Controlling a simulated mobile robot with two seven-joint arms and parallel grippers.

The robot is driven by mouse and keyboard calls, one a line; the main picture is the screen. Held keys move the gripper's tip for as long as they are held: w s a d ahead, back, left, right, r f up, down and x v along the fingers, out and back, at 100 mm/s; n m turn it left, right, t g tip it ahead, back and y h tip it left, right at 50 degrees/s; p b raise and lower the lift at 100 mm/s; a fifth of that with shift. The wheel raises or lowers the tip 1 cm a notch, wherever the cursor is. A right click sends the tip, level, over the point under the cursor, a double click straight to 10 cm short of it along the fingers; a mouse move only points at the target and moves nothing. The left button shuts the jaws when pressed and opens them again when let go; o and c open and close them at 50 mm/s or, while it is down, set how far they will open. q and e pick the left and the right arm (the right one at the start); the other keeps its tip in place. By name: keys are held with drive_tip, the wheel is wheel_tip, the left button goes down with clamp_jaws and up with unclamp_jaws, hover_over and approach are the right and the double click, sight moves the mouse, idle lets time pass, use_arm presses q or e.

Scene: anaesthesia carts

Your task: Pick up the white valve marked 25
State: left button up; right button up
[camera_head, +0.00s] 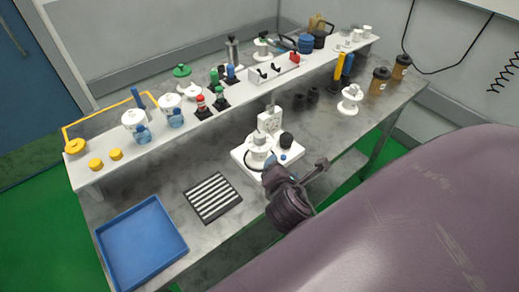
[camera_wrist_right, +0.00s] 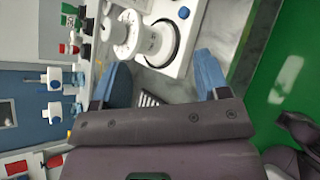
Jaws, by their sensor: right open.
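A white valve body with a round knob (camera_head: 260,143) stands on a white base plate (camera_head: 243,158) in the middle of the bench. In the right wrist view a white round dial (camera_wrist_right: 122,33) and a black ring show at the top. Another white valve-like piece (camera_head: 350,98) stands on the bench farther right. I cannot read a 25 on either. My right gripper (camera_wrist_right: 160,80) is open and empty, its blue fingers apart, just in front of the base plate. It hides part of the plate in the head view. My left gripper is not in view.
A blue tray (camera_head: 142,245) lies at the bench's front left, with a black-and-white striped mat (camera_head: 212,198) beside it. A raised shelf (camera_head: 215,118) along the back holds several bottles and fittings. Bare bench lies left of the striped mat.

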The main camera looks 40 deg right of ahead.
sight(260, 138)
drive_tip(key=w+n+t, duration=0.1)
drive_tip(key=w+n, duration=0.2)
drive_tip(key=w+n+t, duration=0.1)
drive_tip(key=w+n, duration=0.2)
drive_tip(key=w+r+n+t, duration=0.1)
drive_tip(key=w+n, duration=0.2)
drive_tip(key=shift+a+n, duration=0.25)
drive_tip(key=shift+n, duration=0.05)
drive_tip(key=shift+d+p+x, duration=0.2)
drive_tip(key=shift+p+x, duration=0.25)
drive_tip(key=shift+x, duration=2.3)
drive_tip(key=shift+s+r, duration=0.1)
drive_tip(key=shift+r, duration=0.1)
clamp_jaws()
